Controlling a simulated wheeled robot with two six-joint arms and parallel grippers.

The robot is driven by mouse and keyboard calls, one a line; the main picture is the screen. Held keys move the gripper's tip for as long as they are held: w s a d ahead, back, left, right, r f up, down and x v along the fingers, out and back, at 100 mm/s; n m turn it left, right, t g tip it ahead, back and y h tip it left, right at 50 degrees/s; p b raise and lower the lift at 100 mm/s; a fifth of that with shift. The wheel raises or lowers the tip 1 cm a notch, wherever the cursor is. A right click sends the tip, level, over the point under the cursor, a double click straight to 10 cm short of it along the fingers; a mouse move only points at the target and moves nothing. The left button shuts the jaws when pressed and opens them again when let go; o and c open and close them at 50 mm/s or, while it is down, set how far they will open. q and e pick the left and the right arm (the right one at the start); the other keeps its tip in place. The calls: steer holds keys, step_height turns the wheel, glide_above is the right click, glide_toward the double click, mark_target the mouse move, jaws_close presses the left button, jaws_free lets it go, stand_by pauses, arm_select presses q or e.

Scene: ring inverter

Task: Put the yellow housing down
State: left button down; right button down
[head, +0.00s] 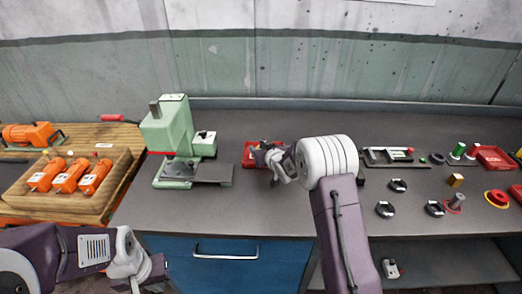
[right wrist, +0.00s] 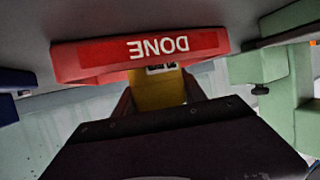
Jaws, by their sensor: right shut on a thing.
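The yellow housing (right wrist: 158,92) is between the fingers of my right gripper (right wrist: 160,100) in the right wrist view. My right gripper is shut on it. Its upper end meets the edge of the red tray marked DONE (right wrist: 140,52) in that view; I cannot tell whether it touches the tray. In the head view the red tray (head: 249,155) lies right of the green press, and my right gripper (head: 264,155) is over it, hiding the housing. My left gripper (head: 148,280) is low at the left, in front of the bench; its fingers are too unclear to judge.
The green press (head: 172,135) stands just left of the red tray. A wooden rack (head: 110,190) with orange inverters is further left. At right are several dark rings (head: 385,209), a small yellow block (head: 455,180) and another red tray (head: 495,157). The bench front is clear.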

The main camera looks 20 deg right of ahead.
steer(key=shift+f, duration=0.1)
steer(key=shift+f, duration=0.1)
steer(key=c, duration=0.7)
jaws_free()
steer(key=shift+o, duration=0.2)
steer(key=shift+s+r, duration=0.1)
steer(key=shift+r, duration=0.15)
steer(key=v, duration=1.1)
steer(key=shift+s+d+r, duration=0.1)
steer(key=shift+s, duration=0.3)
